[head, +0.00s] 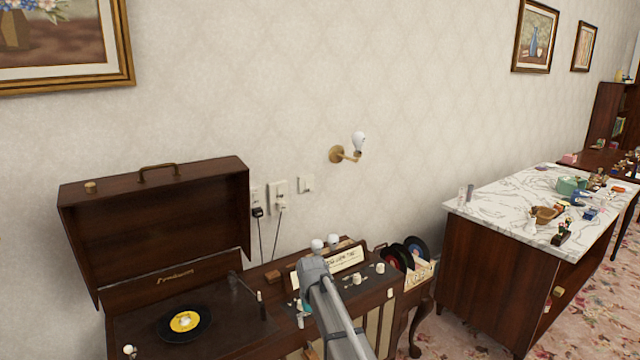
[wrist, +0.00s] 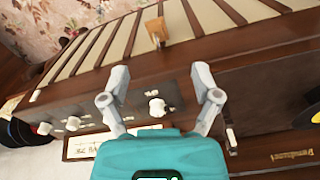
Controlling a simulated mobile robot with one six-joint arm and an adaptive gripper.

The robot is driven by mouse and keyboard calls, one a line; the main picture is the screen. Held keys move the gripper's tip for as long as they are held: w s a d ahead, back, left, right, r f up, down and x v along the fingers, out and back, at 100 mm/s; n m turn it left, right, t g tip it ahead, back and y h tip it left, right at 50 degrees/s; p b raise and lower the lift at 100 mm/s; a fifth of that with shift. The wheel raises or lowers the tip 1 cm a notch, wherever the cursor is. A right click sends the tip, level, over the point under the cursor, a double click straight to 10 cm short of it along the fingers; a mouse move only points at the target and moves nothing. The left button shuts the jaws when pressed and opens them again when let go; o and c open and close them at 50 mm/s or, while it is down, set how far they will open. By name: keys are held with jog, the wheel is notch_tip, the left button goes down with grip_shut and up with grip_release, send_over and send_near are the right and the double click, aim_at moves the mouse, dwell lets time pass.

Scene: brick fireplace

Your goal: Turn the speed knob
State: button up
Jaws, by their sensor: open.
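A dark wood record player console has a panel with several white knobs. In the wrist view a white knob (wrist: 157,107) with small lettering beside it lies between the fingers of my gripper (wrist: 160,75). The fingers are spread apart, and I cannot tell whether either touches the knob. Two more white knobs, one at the left (wrist: 72,123) and one farther left (wrist: 45,128), lie outside the fingers. The lettering is too blurred to tell which is the speed knob. In the head view my arm hides most of the gripper; two knobs show right of it, one nearer (head: 357,279) and one farther (head: 380,267).
A turntable with a black record (head: 185,322) and a raised lid (head: 160,220) stands at the left. A rack of records (head: 405,255) is to the right, then a marble-topped cabinet (head: 490,215) with small items. A wooden knob (wrist: 156,28) sticks out on the console's slatted front.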

jog(key=s+d+f+m+b, duration=0.2)
jog(key=s+d+f+b, duration=0.2)
jog(key=s+d, duration=0.7)
jog(key=s+d+f+m+b, duration=0.2)
jog(key=s+d+f+b, duration=0.25)
jog(key=s+d, duration=0.55)
notch_tip(320, 180, up, 18)
jog(key=s+a+p, duration=0.1)
jog(key=a+p, duration=0.1)
jog(key=p, duration=1.6)
jog(key=shift+s+r+p, duration=0.15)
jog(key=shift+s+p, duration=0.25)
jog(key=shift+d, duration=0.1)
